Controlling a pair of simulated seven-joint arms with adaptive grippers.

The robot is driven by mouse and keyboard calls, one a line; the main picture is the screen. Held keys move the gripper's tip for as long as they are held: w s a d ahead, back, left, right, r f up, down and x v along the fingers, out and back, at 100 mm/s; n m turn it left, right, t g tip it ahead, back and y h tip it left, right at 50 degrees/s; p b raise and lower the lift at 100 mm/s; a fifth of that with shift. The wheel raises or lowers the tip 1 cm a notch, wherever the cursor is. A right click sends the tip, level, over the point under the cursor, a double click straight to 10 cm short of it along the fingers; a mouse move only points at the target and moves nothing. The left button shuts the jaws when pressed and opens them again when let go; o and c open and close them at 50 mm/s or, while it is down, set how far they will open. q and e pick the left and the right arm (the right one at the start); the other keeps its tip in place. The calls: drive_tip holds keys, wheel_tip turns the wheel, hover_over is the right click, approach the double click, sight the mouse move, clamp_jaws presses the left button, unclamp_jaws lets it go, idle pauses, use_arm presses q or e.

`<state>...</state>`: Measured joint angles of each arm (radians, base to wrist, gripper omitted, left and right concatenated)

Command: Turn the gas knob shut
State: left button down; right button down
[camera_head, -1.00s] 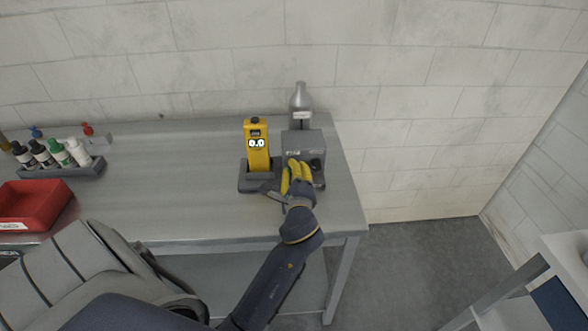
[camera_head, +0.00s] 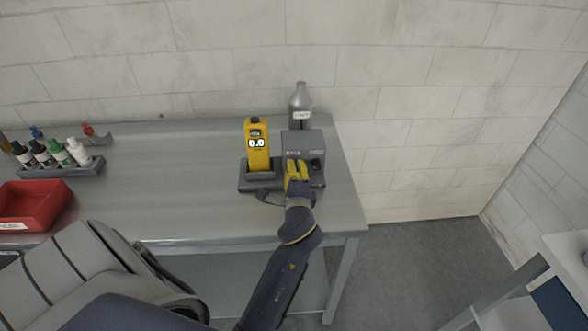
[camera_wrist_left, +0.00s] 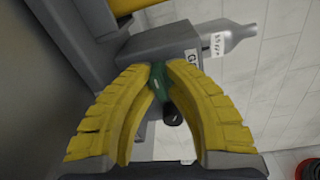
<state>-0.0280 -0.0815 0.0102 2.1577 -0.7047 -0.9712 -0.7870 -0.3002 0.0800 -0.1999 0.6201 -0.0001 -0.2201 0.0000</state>
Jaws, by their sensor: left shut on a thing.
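The grey gas unit (camera_head: 301,144) stands near the right end of the bench, with a grey bottle (camera_head: 300,98) upright behind it. In the left wrist view, a green knob (camera_wrist_left: 158,82) on the front of the unit (camera_wrist_left: 165,40) sits between the yellow fingertips. My left gripper (camera_head: 296,166) is shut on this knob; the fingers hide most of it. A black knob (camera_head: 316,164) sits to the right on the same front and also shows in the left wrist view (camera_wrist_left: 172,114). My right gripper is not in view.
A yellow meter reading 0.0 (camera_head: 257,145) stands in a dark dock (camera_head: 260,177) just left of the unit. A bottle rack (camera_head: 62,171) and a red bin (camera_head: 35,207) lie far left. The middle of the bench is clear.

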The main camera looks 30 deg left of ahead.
use_arm(q)
drive_tip(key=c, duration=1.4)
unclamp_jaws()
drive_tip(key=shift+s+a+r, duration=0.1)
drive_tip(key=shift+a+r, duration=0.05)
drive_tip(key=shift+o, duration=1.4)
